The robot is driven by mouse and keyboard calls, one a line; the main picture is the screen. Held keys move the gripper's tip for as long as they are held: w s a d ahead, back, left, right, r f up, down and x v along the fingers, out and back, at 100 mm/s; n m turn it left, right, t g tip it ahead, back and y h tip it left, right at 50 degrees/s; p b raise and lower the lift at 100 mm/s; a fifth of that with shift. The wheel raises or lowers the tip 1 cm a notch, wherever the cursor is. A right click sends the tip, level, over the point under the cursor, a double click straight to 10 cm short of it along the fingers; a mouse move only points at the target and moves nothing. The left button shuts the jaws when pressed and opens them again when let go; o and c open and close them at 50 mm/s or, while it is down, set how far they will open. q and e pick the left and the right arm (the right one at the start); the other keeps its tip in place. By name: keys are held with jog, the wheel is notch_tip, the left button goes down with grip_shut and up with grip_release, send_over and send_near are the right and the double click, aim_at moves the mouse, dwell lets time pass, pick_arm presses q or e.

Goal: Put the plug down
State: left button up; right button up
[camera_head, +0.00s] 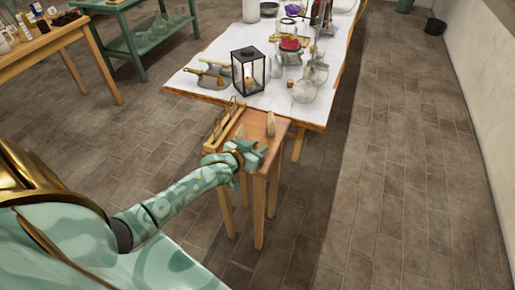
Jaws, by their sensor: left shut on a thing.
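My left arm reaches in from the left, and its pale green left gripper (254,154) is over the near edge of a small wooden table (256,128). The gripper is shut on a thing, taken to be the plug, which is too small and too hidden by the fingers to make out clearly. A pale, tapered piece (270,124) stands upright on the small table, just beyond the gripper and apart from it. My right gripper is out of view.
A wooden rack (224,125) lies along the small table's left side. Behind stands a white-topped table (215,55) with a black lantern (248,72), a mortar-like grey vessel (214,78) and glassware. Open tiled floor (390,180) lies to the right.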

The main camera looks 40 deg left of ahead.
pick_arm(q)
jog(key=shift+f, duration=0.1)
jog(key=o, duration=1)
jog(key=shift+s+r, duration=0.15)
jog(key=shift+r, duration=0.1)
jog(key=p+v, duration=0.4)
jog(key=v, duration=0.6)
jog(key=s+d+f+g, duration=0.1)
jog(key=s+f+g, duration=0.2)
jog(key=s+f, duration=0.65)
jog(key=s+f+g, duration=0.3)
jog(key=s+f, duration=0.3)
jog(key=f, duration=0.6)
jog(key=s+d+f+m+g, duration=0.1)
jog(key=s+d+f+g, duration=0.1)
jog(key=s+f, duration=0.2)
jog(key=s+d+f+m+g, duration=0.1)
jog(key=s+f, duration=0.4)
jog(key=s, duration=0.5)
jog(key=shift+s+d+f+g+y, duration=0.35)
jog(key=shift+d+g, duration=0.15)
jog(key=shift+d, duration=0.2)
jog(key=shift+o, duration=0.5)
jog(key=s+d+f+g, duration=0.1)
jog(key=s, duration=0.5)
jog(key=s+d+f+m+g, duration=0.1)
jog(key=s+d+f+g, duration=0.1)
jog(key=s, duration=0.4)
jog(key=shift+s+d, duration=0.3)
